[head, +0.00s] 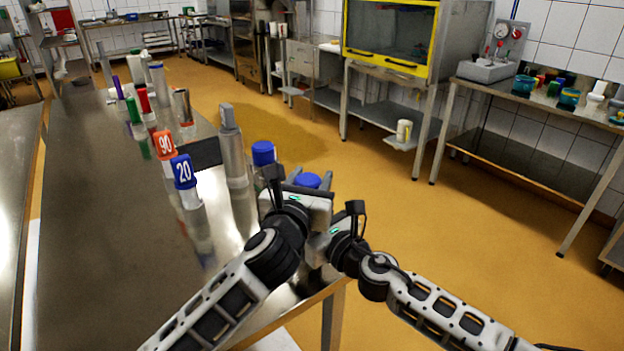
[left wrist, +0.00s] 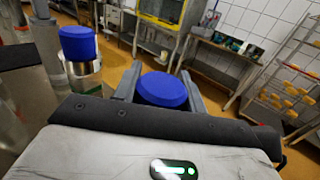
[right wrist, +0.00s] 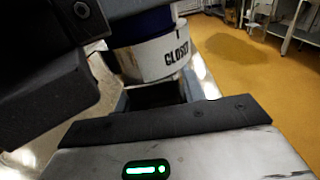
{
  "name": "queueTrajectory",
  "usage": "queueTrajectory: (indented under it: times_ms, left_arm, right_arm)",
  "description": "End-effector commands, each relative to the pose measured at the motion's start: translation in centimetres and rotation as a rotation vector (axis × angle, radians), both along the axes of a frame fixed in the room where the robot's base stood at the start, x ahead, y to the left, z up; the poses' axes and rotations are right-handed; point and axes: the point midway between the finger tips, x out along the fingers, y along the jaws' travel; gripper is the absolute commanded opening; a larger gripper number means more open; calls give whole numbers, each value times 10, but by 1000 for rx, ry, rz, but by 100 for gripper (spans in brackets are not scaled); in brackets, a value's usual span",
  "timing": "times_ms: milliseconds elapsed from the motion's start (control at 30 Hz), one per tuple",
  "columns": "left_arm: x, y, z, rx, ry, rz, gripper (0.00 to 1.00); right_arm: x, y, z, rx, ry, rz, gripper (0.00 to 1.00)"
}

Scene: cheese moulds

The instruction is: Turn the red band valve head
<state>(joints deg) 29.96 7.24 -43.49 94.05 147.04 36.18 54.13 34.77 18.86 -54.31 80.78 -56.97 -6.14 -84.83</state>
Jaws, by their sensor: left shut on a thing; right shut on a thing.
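A valve head with a blue cap (head: 307,180) stands at the table's front right corner. No red band shows on its visible part. My left gripper (head: 309,183) is shut around the blue cap, which the left wrist view also shows between the fingers (left wrist: 163,90). Under the cap is a white collar with black lettering starting "CLOS" (right wrist: 160,58). My right gripper (right wrist: 152,84) is shut on the part at this collar, below the left gripper. My left gripper hides much of the valve head in the head view.
A similar blue-capped piece (head: 263,153) stands just left. Beyond it are a tall metal cylinder (head: 231,145), a blue "20" cap (head: 184,172) and an orange "90" cap (head: 163,144) on the steel table (head: 95,190). Floor to the right is clear.

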Motion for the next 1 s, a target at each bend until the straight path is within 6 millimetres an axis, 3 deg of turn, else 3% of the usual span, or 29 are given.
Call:
queueTrajectory:
  times_ms: [233,633,667,733,1000]
  left_arm:
    - [0,2,0,-5,3,183,18]
    - [0,5,0,1,2,220,19]
    - [0,5,0,1,2,220,44]
    - [0,5,0,1,2,220,63]
    - [0,4,0,1,2,218,63]
  right_arm:
    - [0,0,-1,-1,2,0,4]
    - [0,0,-2,-1,3,0,4]
    - [0,0,-2,-1,3,0,4]
    - [0,0,-2,-1,3,0,4]
    - [0,0,-1,-1,3,0,4]
